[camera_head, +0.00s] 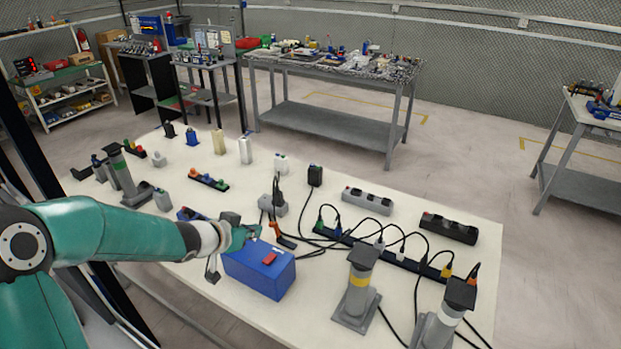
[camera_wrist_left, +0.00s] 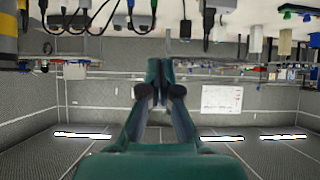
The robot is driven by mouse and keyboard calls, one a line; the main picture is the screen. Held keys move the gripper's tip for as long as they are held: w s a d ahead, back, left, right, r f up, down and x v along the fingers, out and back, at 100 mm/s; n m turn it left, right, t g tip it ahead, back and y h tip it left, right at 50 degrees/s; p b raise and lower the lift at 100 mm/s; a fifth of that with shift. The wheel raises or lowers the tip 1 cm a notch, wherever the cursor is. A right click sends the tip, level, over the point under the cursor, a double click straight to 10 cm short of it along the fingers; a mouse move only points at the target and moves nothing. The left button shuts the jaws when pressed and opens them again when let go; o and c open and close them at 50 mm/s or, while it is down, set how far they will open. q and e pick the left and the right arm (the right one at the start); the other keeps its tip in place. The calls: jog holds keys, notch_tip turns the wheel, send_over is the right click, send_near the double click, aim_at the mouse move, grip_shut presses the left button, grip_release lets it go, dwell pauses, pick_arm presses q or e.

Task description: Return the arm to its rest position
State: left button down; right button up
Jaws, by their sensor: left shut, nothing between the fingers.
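My left arm comes in from the left in the head view. Its green gripper (camera_head: 242,237) is over the near side of the white table (camera_head: 420,205), close to the upper left edge of a blue box (camera_head: 262,279) with a red part on top. I cannot tell whether it touches the box. In the left wrist view, which is upside down, the fingers (camera_wrist_left: 160,75) are together with nothing between them. My right gripper is not in view.
A black power strip (camera_head: 395,258) with several plugs and cables lies right of the box. Grey posts (camera_head: 358,285) stand at the front right and a grey post (camera_head: 122,175) at the left. Small devices cover the back left. A cluttered metal table (camera_head: 335,66) stands behind.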

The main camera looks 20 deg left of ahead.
pick_arm(q)
jog(key=shift+d, duration=0.1)
jog(key=s+d+f+g+h, duration=0.1)
jog(key=s+d+f, duration=0.1)
jog(key=d+f, duration=0.3)
jog(key=s+d+f+n+g+h, duration=0.1)
jog(key=s+d+f+g, duration=0.1)
jog(key=d+f, duration=0.3)
jog(key=s+d+f+n+g, duration=0.1)
jog(key=s+d+f, duration=0.2)
jog(key=d+f, duration=0.2)
jog(key=shift+s+d+f+g+h, duration=0.1)
jog(key=shift+d+f+g+h, duration=0.1)
jog(key=shift+f, duration=0.65)
jog(key=shift+d+f+g+h, duration=0.15)
jog(key=shift+f+g+h, duration=0.05)
jog(key=shift+f, duration=0.65)
jog(key=s+d+f+g+b, duration=0.1)
jog(key=s+d+f+g, duration=0.1)
jog(key=s+d+f, duration=0.2)
jog(key=s+d+f+n+g, duration=0.1)
jog(key=s+d+f+g, duration=0.2)
jog(key=s, duration=0.9)
jog(key=shift+s+b+x, duration=0.2)
jog(key=shift+b+x, duration=0.15)
jog(key=shift+x, duration=2.25)
